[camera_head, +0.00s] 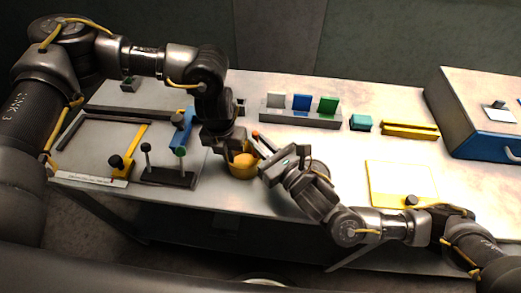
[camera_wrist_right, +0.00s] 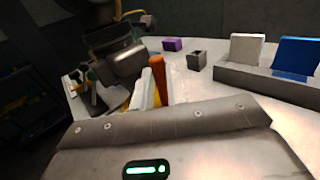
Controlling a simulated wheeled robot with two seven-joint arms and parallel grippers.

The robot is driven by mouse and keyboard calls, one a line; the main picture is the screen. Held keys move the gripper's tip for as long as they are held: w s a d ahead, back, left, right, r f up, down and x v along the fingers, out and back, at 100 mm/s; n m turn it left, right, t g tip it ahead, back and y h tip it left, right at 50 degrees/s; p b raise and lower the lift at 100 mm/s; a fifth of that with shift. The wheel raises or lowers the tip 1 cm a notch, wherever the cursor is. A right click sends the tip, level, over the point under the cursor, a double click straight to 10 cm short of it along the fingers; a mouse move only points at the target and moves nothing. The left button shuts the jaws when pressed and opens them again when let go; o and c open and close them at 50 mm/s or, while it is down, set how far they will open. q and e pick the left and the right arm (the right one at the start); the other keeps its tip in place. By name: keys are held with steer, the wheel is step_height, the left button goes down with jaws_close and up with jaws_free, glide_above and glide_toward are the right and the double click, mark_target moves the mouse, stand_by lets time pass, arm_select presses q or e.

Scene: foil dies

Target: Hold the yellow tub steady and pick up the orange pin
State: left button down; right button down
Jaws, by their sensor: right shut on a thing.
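The yellow tub (camera_head: 243,168) stands near the front edge of the table, and a sliver of it shows behind the fingers in the right wrist view. My left gripper (camera_head: 232,148) is at the tub's rim; its fingers are largely hidden, so I cannot tell whether they are closed on it. My right gripper (camera_head: 261,147) reaches in from the right over the tub. It is shut on the orange pin (camera_wrist_right: 157,72), which stands up between its pale fingertips (camera_wrist_right: 155,92). The pin's top (camera_head: 256,134) also shows in the head view. Its lower end is hidden.
A grey rack (camera_head: 298,115) with white, blue and green plates stands behind. A teal block (camera_head: 361,123), a yellow slotted block (camera_head: 410,130) and a yellow-edged mat (camera_head: 400,184) lie to the right. A dark stand with posts (camera_head: 168,178) is left of the tub.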

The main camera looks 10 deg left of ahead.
step_height(320, 180, up, 6)
steer(key=shift+r, duration=0.15)
arm_select(q)
steer(key=c, duration=1.6)
jaws_free()
steer(key=shift+o, duration=0.2)
steer(key=shift+r, duration=0.1)
step_height(320, 180, up, 12)
steer(key=shift+a, duration=0.25)
